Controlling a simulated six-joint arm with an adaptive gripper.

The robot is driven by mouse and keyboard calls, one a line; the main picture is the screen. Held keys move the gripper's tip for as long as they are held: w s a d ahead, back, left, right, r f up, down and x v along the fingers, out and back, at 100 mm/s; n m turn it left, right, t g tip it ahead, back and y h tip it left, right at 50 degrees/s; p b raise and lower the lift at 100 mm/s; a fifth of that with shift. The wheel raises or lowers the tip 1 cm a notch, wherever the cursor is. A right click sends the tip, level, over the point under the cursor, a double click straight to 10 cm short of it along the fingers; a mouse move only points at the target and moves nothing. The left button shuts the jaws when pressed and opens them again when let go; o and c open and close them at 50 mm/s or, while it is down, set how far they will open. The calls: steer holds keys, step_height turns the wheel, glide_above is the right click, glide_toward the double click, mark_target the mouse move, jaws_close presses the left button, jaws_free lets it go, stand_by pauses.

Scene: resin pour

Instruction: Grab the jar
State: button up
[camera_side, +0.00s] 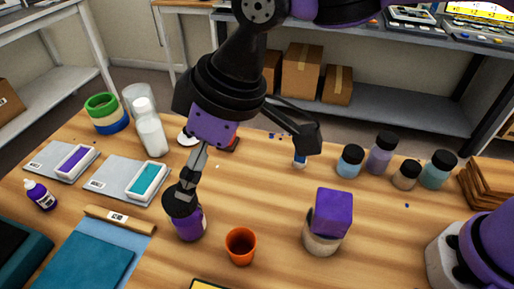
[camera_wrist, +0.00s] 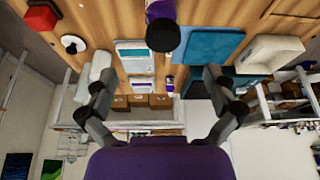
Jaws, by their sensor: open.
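A purple jar with a black lid (camera_side: 190,226) stands upright on the wooden table at the front left of centre. In the wrist view its round black lid (camera_wrist: 163,35) shows at the top, near the middle line between my fingers. My gripper (camera_side: 243,176) is open and empty, with its fingers spread wide. In the side view one finger overlaps the jar's lid; I cannot tell whether it touches. In the wrist view both fingers of my gripper (camera_wrist: 156,82) are apart from the lid.
An orange cup (camera_side: 241,246) stands just right of the jar. A purple block (camera_side: 333,212) sits on a round container further right. Several black-lidded jars (camera_side: 380,153) stand at the back right.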

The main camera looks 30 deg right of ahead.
mark_target(181, 202)
steer(key=x, duration=0.3)
steer(key=a+x, duration=0.1)
steer(key=x, duration=0.1)
steer(key=shift+s, duration=0.25)
steer(key=x, duration=0.5)
steer(key=shift+w+f, duration=0.35)
steer(key=c, duration=1.3)
